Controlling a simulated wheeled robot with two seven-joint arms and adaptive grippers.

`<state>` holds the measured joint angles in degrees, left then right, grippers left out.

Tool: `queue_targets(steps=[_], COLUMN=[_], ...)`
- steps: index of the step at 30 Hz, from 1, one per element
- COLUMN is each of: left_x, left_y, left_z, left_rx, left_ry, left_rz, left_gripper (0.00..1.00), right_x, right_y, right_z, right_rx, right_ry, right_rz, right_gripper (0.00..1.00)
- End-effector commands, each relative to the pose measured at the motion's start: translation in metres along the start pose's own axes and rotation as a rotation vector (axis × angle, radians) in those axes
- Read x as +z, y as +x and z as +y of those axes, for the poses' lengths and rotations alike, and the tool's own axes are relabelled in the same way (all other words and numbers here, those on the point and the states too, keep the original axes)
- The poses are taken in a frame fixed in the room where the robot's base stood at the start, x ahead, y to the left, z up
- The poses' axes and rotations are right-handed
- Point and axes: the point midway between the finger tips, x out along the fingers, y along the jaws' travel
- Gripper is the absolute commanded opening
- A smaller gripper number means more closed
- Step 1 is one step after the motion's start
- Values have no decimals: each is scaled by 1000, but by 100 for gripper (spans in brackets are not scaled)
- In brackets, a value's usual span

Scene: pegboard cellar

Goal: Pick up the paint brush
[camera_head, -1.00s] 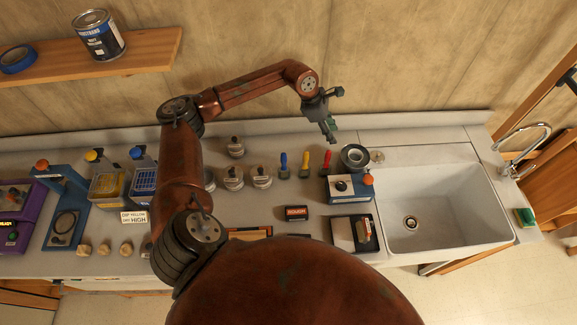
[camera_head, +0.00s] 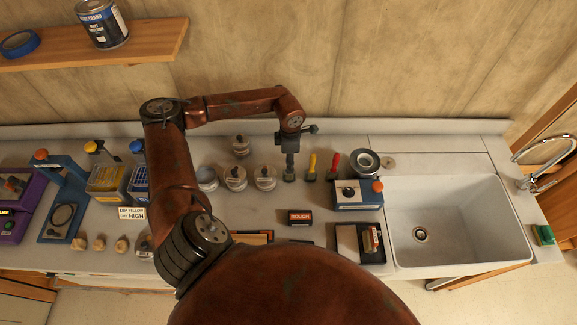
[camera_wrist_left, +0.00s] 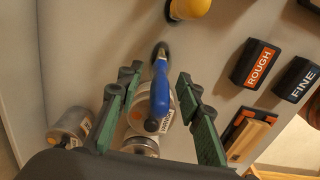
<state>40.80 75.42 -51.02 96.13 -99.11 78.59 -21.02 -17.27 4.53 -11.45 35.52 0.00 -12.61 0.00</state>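A blue-handled tool (camera_wrist_left: 160,90) stands upright in the left wrist view, its dark lower end on the counter; it looks like the brush, though its bristles cannot be made out. My left gripper (camera_wrist_left: 158,78) is open, its two green-padded fingers on either side of the blue handle with gaps visible. In the head view my left gripper (camera_head: 289,172) points down over the counter and hides most of this tool. Similar yellow-handled (camera_head: 312,163) and red-handled (camera_head: 333,163) tools stand just to its right. My right gripper is not in view.
Several lidded jars (camera_head: 235,178) stand left of the gripper. A blue box (camera_head: 357,193) is to the right, before the sink (camera_head: 440,215). A ROUGH block (camera_head: 300,217) lies in front; it also shows in the wrist view (camera_wrist_left: 256,64), beside a FINE block (camera_wrist_left: 297,80).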

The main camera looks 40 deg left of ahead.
Motion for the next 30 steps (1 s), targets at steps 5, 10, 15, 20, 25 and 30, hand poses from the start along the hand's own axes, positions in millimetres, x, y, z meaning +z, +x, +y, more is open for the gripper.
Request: queue_targets(steps=[5, 10, 15, 20, 25, 30], left_x=[-2, -2, -3, -3, -3, -3], left_y=[23, 30, 30, 30, 29, 29], left_z=[0, 0, 0, 0, 0, 0], left_rx=[-2, -1, -1, -1, -1, -1], left_ry=[-1, -1, -1, -1, -2, -2], left_rz=[1, -1, 0, 0, 0, 0], left_gripper=[33, 33, 31, 20, 9, 0], right_x=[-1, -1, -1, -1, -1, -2], right_y=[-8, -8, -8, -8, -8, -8], right_z=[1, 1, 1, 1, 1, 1], right_rx=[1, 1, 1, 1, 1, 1], right_ry=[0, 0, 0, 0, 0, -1], right_rz=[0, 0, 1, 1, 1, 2], right_gripper=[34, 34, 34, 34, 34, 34])
